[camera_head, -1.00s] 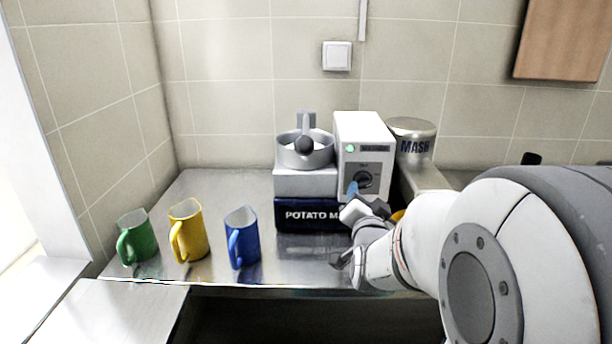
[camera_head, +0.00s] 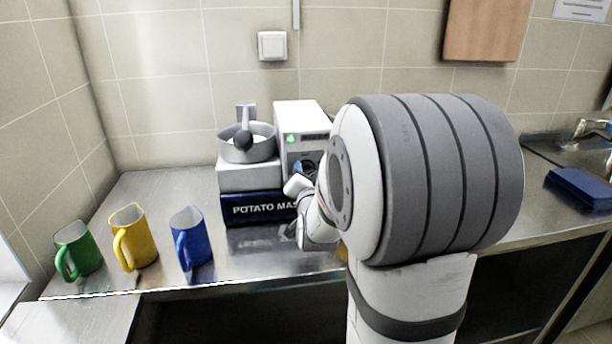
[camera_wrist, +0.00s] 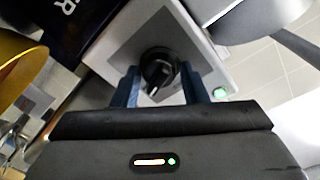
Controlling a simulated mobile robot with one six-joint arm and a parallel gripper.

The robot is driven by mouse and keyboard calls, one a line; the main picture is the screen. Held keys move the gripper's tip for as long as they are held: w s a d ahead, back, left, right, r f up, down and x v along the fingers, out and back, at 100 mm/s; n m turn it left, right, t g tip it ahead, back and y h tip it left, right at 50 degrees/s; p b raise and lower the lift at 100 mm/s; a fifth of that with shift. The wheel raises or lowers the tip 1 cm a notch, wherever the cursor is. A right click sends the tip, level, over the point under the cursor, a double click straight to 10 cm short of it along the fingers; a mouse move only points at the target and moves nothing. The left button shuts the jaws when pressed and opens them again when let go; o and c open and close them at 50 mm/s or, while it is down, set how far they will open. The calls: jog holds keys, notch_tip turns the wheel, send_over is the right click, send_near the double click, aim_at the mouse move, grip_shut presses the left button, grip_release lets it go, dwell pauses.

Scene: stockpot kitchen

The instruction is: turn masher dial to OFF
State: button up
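The potato masher's white control box (camera_head: 300,118) stands on the counter with a lit green lamp (camera_head: 290,139) on its front. Its dark round dial (camera_head: 310,160) is partly covered by my arm. In the wrist view the dial (camera_wrist: 158,68) shows with its knob bar tilted, and the green lamp (camera_wrist: 219,93) glows to its lower right. My gripper (camera_wrist: 161,88) is open, with one blue finger on each side of the dial. A gap shows between each finger and the knob; I see no contact. The dial's markings are not legible.
A grey bowl-like part (camera_head: 248,150) with a handle sits left of the box, above the dark "POTATO MA..." base (camera_head: 255,208). Green (camera_head: 77,250), yellow (camera_head: 133,238) and blue (camera_head: 190,238) mugs stand at the left. A blue object (camera_head: 580,188) lies far right near the sink.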

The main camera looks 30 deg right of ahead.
jog(key=c, duration=0.6)
jog(key=shift+n+b, duration=0.3)
jog(key=shift+b, duration=0.25)
jog(key=shift+f+n+b, duration=0.2)
jog(key=shift+n+b, duration=0.3)
jog(key=shift+b, duration=0.35)
jog(key=n+b, duration=0.2)
jog(key=b, duration=0.1)
jog(key=shift+f+n, duration=0.1)
jog(key=shift+n, duration=0.2)
jog(key=n+b, duration=0.5)
jog(key=b, duration=0.1)
jog(key=shift+n+t, duration=0.3)
jog(key=shift+t, duration=0.1)
jog(key=n+b, duration=0.4)
jog(key=shift+r+n, duration=0.3)
jog(key=shift+n, duration=0.1)
jog(key=shift+y, duration=0.3)
